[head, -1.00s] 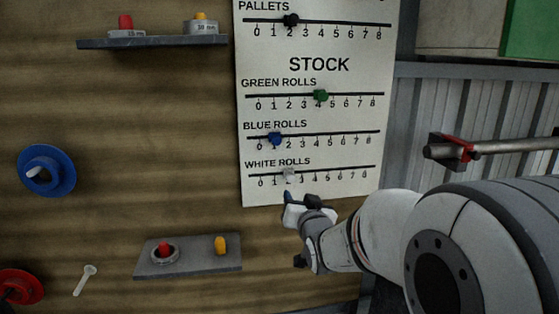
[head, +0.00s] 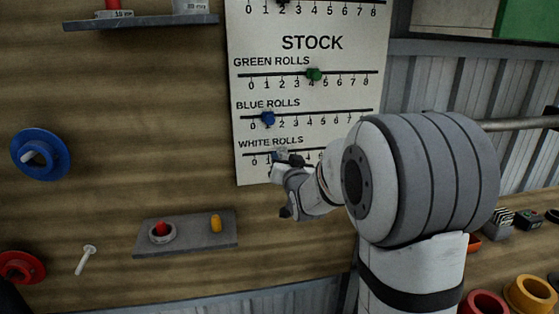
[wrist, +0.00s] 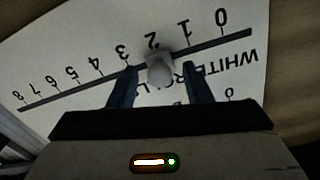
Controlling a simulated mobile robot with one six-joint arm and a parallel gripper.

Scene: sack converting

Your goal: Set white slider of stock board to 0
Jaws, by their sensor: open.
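The stock board (head: 310,95) hangs on the wall, with green, blue and white rows. In the wrist view the board appears upside down, and the white slider (wrist: 160,69) sits at about 2 on its black scale line (wrist: 90,84). My gripper (wrist: 160,85) is open, its two dark fingers on either side of the white slider, around it but not closed on it. In the head view my gripper (head: 281,161) is at the white rolls row and hides the slider and part of that row's numbers.
The green slider (head: 314,74) is at about 4 and the blue slider (head: 267,118) at about 1, both above my gripper. A grey shelf (head: 200,238) with a red and a yellow piece is at lower left. A blue flanged wheel (head: 40,154) is on the wall.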

